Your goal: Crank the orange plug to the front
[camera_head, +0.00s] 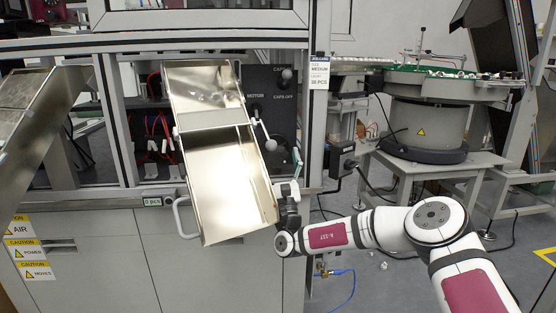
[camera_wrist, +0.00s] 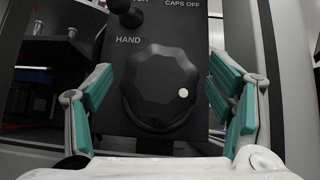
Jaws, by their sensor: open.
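A black faceted knob (camera_wrist: 160,85) with one white dot at its lower right sits on a dark panel (camera_wrist: 110,60) below the word HAND. My gripper (camera_wrist: 163,80) is open in the wrist view, with one teal-padded finger at each side of the knob. Gaps show between the pads and the knob. In the head view my gripper (camera_head: 292,180) is by the lower right edge of the metal chute, near the lower part of the dark panel (camera_head: 285,115). No orange plug shows in either view.
The tilted metal chute (camera_head: 226,175) stands close left of my gripper. A small black lever (camera_wrist: 126,12) is above the knob. A grey cabinet post (camera_head: 316,130) is just right of the panel. A round feeder (camera_head: 425,125) stands on a table at the right.

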